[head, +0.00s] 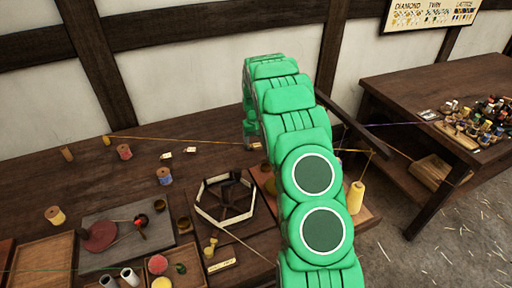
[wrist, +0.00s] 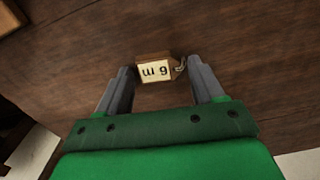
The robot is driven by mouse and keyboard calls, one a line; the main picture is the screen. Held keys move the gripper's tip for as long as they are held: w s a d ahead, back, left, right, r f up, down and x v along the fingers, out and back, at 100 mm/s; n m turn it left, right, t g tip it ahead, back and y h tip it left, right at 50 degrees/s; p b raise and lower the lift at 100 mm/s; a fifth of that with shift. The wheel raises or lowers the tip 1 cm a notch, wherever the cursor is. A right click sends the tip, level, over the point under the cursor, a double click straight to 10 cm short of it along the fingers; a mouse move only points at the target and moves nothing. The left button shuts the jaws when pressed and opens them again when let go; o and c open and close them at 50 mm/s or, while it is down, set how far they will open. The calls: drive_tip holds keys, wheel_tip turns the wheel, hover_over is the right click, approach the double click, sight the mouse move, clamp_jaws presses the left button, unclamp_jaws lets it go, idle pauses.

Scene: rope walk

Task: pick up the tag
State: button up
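A small pale tag (wrist: 154,70) with a dark edge lies on the dark wooden table in the wrist view. It reads "6 m" upside down, and a bit of string or wire shows at its right end. My gripper (wrist: 159,66) is open, with one grey finger to the left of the tag and one to the right. The tag lies at the gap between the fingertips; I cannot tell whether the right finger touches it. Two small pale tags (head: 166,155) (head: 190,150) lie on the table left of my arm.
The long table (head: 60,192) carries thread spools (head: 124,152), a hexagonal frame (head: 224,201), a grey board (head: 126,236) and wooden trays (head: 42,262). A yellow cone of thread (head: 355,197) stands right of my arm. A second table (head: 400,92) holds many small bobbins.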

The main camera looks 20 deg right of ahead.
drive_tip(key=c, duration=0.8)
